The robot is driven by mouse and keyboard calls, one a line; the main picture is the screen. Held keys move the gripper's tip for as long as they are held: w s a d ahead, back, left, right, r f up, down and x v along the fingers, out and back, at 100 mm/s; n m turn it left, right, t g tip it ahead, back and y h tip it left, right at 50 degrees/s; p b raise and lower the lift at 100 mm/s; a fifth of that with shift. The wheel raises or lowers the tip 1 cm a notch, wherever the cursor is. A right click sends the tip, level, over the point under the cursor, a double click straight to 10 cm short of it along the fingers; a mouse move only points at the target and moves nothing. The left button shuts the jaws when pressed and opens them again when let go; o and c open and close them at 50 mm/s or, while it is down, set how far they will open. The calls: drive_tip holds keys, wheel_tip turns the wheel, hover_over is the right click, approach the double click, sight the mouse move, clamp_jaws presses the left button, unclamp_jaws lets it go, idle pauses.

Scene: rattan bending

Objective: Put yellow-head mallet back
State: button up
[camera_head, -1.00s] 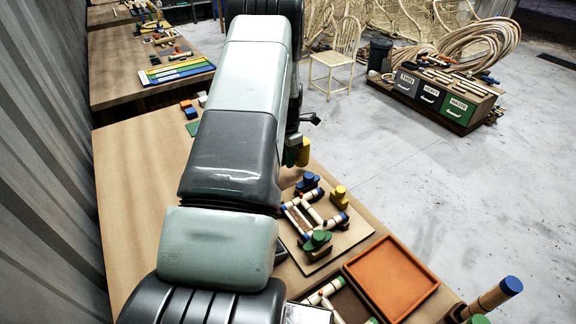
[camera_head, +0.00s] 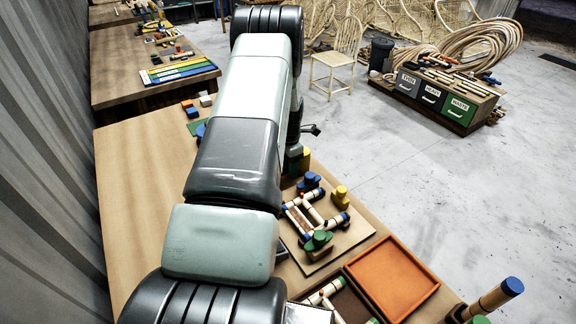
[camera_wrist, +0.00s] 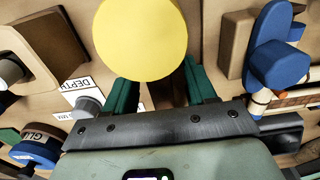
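The yellow-head mallet shows large in the wrist view as a round yellow head (camera_wrist: 141,38), its face toward the camera. A dark brown piece, apparently its handle (camera_wrist: 166,92), runs below the head between my fingers. My gripper (camera_wrist: 162,88) has its two green fingers apart on either side of it, with a small gap visible on the left side. In the head view my gripper (camera_head: 298,160) is beside the right edge of the table, largely hidden by my arm. The mallet is mostly hidden there too.
A board (camera_head: 345,238) with blue, yellow and green pegs and bent rattan lies close by. An orange tray (camera_head: 392,279) lies nearer. The wrist view shows a DEPTH label (camera_wrist: 75,92), a blue block (camera_wrist: 279,62) and a blue round piece (camera_wrist: 36,152). The table's left part is clear.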

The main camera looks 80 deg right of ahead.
wheel_tip(320, 180, up, 12)
drive_tip(key=shift+r, duration=0.15)
idle(0.4)
